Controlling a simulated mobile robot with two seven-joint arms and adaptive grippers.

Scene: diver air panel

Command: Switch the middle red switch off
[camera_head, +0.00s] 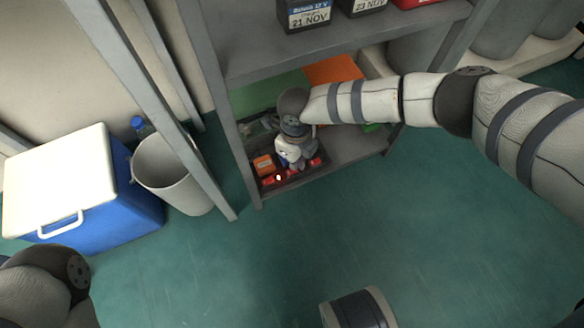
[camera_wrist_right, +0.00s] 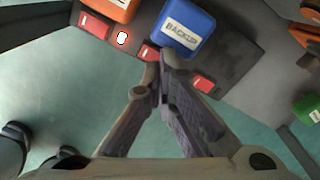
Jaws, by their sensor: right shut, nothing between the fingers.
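A dark panel (camera_wrist_right: 235,62) on the low shelf carries a row of red switches. In the right wrist view I see the left switch (camera_wrist_right: 95,25), the middle red switch (camera_wrist_right: 148,52) and the right switch (camera_wrist_right: 203,84). A lit lamp (camera_wrist_right: 123,38) glows between the left and middle ones. In the head view the middle switch (camera_head: 291,173) is partly behind my gripper. My right gripper (camera_wrist_right: 158,78) is shut and empty, its tips just in front of the middle switch; I cannot tell whether they touch it. My left gripper is out of view.
A blue box marked BACKUP (camera_wrist_right: 187,27) and an orange box (camera_head: 264,165) stand on the panel behind the switches. An upper shelf (camera_head: 345,45) lies above my right arm. A bin (camera_head: 172,175) and a cooler (camera_head: 65,180) stand left; the floor in front is clear.

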